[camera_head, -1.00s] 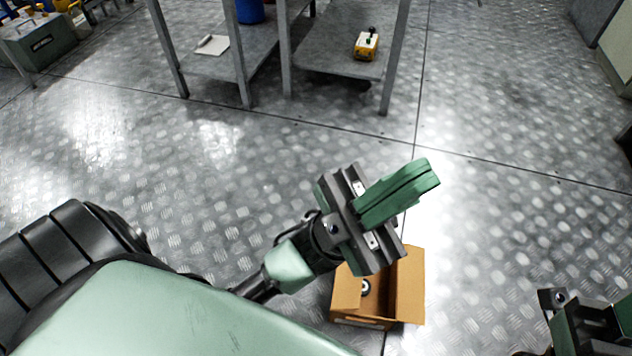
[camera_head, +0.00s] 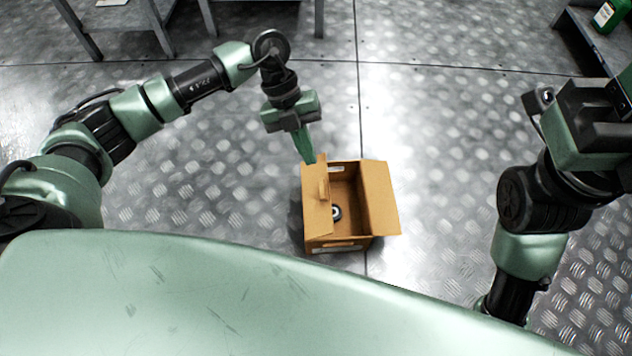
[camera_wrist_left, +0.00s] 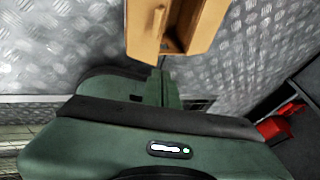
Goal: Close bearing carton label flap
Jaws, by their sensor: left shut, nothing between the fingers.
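The open cardboard carton (camera_head: 336,244) stands on the floor in the middle of the head view. Its left flap (camera_head: 316,211) carries a small raised tab and leans over the left side. Its right flap (camera_head: 381,198) is spread outward. A dark ring-shaped bearing (camera_head: 336,212) lies inside. My left gripper (camera_head: 308,158) is shut and empty, its tips pointing down by the carton's far left corner; I cannot tell if they touch it. The carton (camera_wrist_left: 146,32) also shows in the left wrist view, beyond the fingers.
The metal floor around the carton is clear. Grey shelf legs (camera_head: 160,30) stand at the far left. A green container (camera_head: 606,15) sits on a shelf at the top right. A red object (camera_wrist_left: 277,128) shows at the right in the left wrist view.

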